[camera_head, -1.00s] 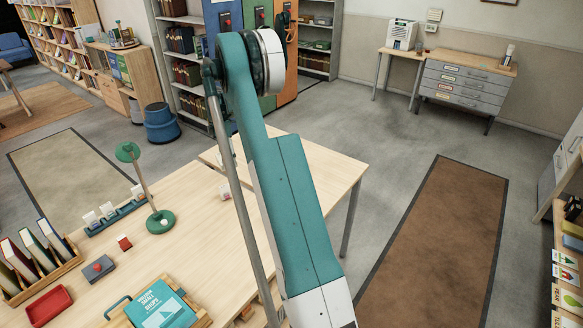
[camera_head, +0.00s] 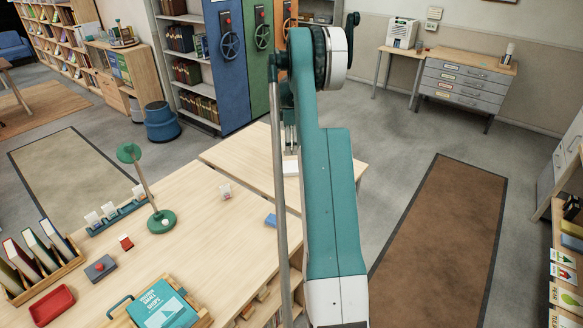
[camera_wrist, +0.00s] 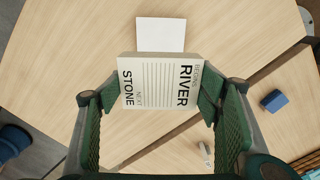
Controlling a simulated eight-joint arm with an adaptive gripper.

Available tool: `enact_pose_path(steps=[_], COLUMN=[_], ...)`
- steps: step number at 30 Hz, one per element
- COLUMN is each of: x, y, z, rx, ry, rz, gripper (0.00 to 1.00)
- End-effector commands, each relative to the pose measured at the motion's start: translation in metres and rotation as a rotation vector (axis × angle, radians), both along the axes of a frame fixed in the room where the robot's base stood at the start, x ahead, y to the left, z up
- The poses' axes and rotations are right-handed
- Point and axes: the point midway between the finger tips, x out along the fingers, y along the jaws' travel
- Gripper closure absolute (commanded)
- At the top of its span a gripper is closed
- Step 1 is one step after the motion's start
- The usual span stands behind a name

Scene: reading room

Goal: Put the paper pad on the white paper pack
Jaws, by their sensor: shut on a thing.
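The paper pad (camera_wrist: 160,86) is a cream block with dark "RIVER" and "STONE" lettering and ruled lines on its face. My gripper (camera_wrist: 160,98) is shut on it, with a green finger at each side. The white paper pack (camera_wrist: 161,34) is a plain white rectangle on the pale wooden table, just above the pad in the wrist view. The pad's upper edge borders or covers the pack's lower edge there; I cannot tell the height between them. In the head view my arm hides much of this spot, and only a white patch shows beside it.
A blue block (camera_wrist: 274,101) lies on the table right of the pad in the wrist view. A small white item (camera_wrist: 205,152) stands below it. In the head view a green lamp (camera_head: 161,221), a red tray (camera_head: 51,304) and a teal book (camera_head: 163,306) occupy the table's left part.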

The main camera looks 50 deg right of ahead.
Motion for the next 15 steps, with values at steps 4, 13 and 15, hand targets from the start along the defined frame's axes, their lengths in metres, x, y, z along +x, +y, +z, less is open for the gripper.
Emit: enact_pose_path(steps=[4, 13, 15], x=[-0.0057, -0.0062, -0.0061], y=[-0.0059, -0.0063, -0.0062], z=[0.0006, 0.0004, -0.0007], rx=[0.000, 0.000, 0.000], ry=[0.000, 0.000, 0.000], rz=[-0.009, -0.010, -0.010], gripper=[0.50, 0.50, 0.50])
